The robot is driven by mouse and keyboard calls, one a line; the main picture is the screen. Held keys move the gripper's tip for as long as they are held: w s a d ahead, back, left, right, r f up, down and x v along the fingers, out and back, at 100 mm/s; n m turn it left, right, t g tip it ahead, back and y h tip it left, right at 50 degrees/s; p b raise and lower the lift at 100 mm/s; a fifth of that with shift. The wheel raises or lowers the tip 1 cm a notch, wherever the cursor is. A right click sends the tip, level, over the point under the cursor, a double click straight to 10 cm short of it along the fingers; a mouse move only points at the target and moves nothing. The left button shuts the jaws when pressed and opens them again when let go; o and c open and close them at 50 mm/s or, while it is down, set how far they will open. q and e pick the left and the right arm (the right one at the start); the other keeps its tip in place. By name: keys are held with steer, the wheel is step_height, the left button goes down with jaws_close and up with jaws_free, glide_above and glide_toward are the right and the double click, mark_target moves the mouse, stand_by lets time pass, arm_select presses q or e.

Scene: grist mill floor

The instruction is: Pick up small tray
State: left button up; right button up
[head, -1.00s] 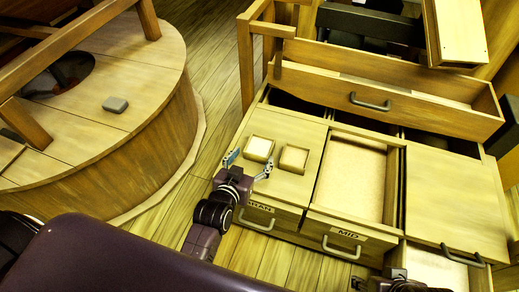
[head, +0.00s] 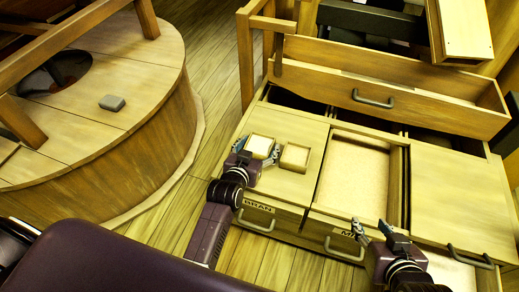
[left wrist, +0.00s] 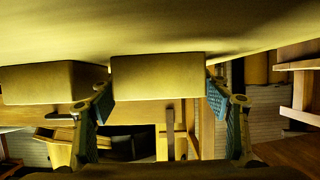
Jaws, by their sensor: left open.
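Two small square trays with pale contents stand side by side on the cabinet top: a left small tray (head: 261,144) and a right small tray (head: 294,157). My left gripper (head: 256,149) is open, with one finger on each side of the left small tray; its right finger is in the narrow gap between the trays. In the left wrist view, this tray (left wrist: 157,78) sits between the open fingers (left wrist: 160,100), with small gaps beside it. The other tray (left wrist: 50,83) shows at left, outside the fingers. My right gripper (head: 373,230) is open and empty over the cabinet's front.
The cabinet top (head: 290,183) has a recessed bin (head: 354,180) right of the trays. Drawer fronts below have handles and labels; one reads BRAN (head: 258,206). A long open drawer (head: 400,93) stands behind. A round wooden millstone casing (head: 150,125) with a grey block (head: 112,103) is at left.

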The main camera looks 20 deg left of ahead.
arm_select(q)
steer(key=shift+w, duration=0.15)
steer(key=c, duration=1)
